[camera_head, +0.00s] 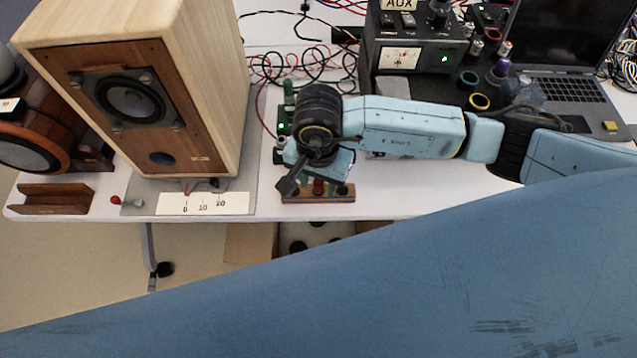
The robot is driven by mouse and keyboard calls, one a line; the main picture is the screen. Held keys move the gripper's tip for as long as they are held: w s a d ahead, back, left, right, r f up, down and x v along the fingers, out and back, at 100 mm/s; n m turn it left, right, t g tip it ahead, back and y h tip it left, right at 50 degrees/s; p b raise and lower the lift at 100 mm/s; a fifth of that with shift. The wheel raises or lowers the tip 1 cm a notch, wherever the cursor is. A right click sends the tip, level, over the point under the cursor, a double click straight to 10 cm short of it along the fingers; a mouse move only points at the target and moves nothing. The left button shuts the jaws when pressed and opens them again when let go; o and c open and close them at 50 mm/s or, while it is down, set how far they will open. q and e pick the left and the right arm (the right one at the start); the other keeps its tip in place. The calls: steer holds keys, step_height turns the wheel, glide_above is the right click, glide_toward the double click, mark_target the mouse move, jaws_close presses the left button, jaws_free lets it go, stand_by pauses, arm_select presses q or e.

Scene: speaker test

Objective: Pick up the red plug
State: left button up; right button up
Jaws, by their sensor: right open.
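A red plug (318,187) stands in a small wooden holder (318,197) near the table's front edge, partly covered by my right gripper (312,180). My right gripper is open and comes down over the holder from above. One dark finger shows left of the red plug. The other finger is hard to make out, and I cannot tell whether either touches the plug. My left gripper is not in view. Another small red-tipped piece (116,200) lies on the table at the left.
A wooden speaker (190,90) stands left of the holder, with a marked white scale card (203,203) before it. An empty wooden rack (50,198) is at far left. An amplifier (420,50), cables and a laptop (570,90) are behind. The table's front edge is close.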

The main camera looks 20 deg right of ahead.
mark_target(318, 182)
steer(key=shift+f, duration=0.3)
steer(key=c, duration=0.8)
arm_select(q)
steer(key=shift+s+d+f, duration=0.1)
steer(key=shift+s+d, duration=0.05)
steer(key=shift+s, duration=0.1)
arm_select(e)
jaws_close()
steer(key=shift+r, duration=0.15)
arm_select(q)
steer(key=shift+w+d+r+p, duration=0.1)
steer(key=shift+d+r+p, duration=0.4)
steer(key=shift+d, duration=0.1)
arm_select(e)
step_height(318, 182, up, 10)
steer(key=shift+f, duration=0.1)
